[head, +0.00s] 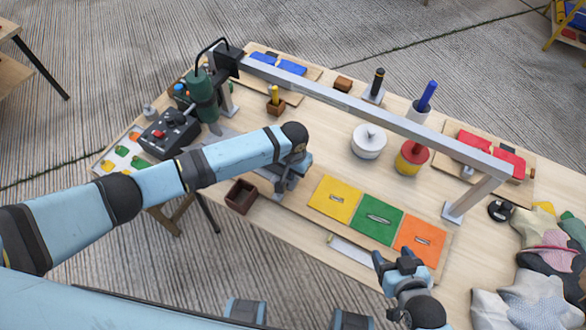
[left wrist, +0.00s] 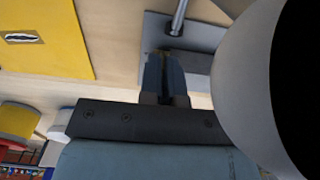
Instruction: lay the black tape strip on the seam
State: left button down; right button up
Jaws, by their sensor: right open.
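A dark round roll-like item (head: 500,210) lies at the table's right; I cannot tell if it is tape. I see no loose black strip clearly. Yellow (head: 333,201), green (head: 378,233) and orange (head: 408,245) panels lie in a row, each with a small slit-like mark; I cannot tell which line is the seam. My left gripper (head: 284,186) is left of the yellow panel, over a grey plate. In the left wrist view its fingers (left wrist: 166,75) are close together; anything between them is hidden. My right gripper (head: 396,263) is open beside the orange panel.
A metal beam (head: 350,105) spans the table above pots and tools. A green machine (head: 201,95) and control box (head: 170,134) stand left. A brown open box (head: 241,197) is near the front edge. Bundled fabrics (head: 530,300) crowd the right.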

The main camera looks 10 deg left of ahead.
pick_arm(q)
jog(key=shift+f, duration=0.1)
dwell(0.3)
pick_arm(e)
jog(key=shift+r, duration=0.2)
pick_arm(q)
jog(key=shift+p, duration=0.4)
pick_arm(e)
jog(key=shift+r, duration=0.2)
pick_arm(q)
jog(key=c, duration=0.6)
grip_release()
